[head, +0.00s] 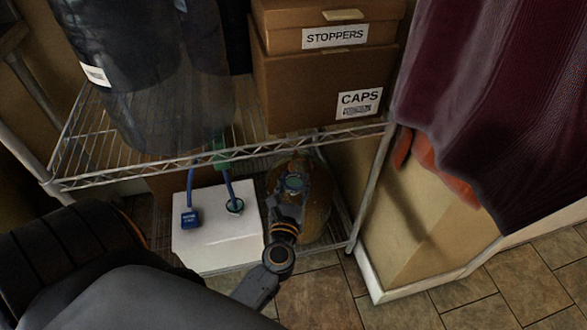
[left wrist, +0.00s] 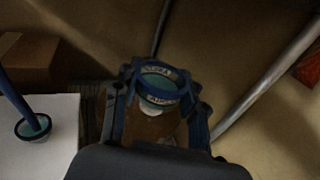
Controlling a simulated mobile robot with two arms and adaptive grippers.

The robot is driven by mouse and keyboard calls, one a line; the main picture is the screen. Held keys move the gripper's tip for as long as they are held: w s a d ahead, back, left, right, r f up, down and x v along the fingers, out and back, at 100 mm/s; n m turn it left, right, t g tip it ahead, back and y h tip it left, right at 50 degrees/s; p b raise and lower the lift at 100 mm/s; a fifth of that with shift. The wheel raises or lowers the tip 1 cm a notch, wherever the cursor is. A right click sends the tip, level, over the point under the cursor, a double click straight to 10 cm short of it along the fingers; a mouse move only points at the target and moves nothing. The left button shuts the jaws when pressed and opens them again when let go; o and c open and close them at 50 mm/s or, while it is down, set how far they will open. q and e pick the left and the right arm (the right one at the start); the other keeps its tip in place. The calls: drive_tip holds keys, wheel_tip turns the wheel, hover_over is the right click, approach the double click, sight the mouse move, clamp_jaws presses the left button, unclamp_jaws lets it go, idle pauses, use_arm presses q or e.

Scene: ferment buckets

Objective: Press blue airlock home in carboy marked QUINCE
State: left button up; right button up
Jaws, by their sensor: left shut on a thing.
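An amber carboy (head: 318,212) stands on the lower level of the rack, right of a white box. My left gripper (head: 292,184) is over its top and shut on a round blue-teal piece, which looks like the blue airlock (left wrist: 158,77). In the left wrist view the fingers of my left gripper (left wrist: 158,95) sit on both sides of this piece. Its lettered band is too small to read surely. A pale part shows just under it, above the brown carboy (left wrist: 150,128). Whether the airlock is fully seated cannot be told. No QUINCE mark is readable. My right gripper is out of view.
A metal post (head: 368,190) stands right of the carboy.

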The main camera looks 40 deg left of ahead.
use_arm(q)
drive_tip(key=shift+x, duration=3.65)
drive_tip(key=shift+x, duration=1.5)
drive_tip(key=shift+b+x, duration=0.4)
drive_tip(key=shift+x, duration=0.7)
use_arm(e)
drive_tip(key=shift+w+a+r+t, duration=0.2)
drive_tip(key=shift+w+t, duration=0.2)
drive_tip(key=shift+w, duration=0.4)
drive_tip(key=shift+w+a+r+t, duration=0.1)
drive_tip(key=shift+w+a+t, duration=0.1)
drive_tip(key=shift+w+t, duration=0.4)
use_arm(q)
drive_tip(key=shift+w+a+f, duration=0.1)
drive_tip(key=shift+f, duration=0.1)
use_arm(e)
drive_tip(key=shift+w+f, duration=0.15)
use_arm(q)
drive_tip(key=shift+w+a+f, duration=0.1)
drive_tip(key=shift+w+a, duration=0.15)
drive_tip(key=shift+w, duration=0.3)
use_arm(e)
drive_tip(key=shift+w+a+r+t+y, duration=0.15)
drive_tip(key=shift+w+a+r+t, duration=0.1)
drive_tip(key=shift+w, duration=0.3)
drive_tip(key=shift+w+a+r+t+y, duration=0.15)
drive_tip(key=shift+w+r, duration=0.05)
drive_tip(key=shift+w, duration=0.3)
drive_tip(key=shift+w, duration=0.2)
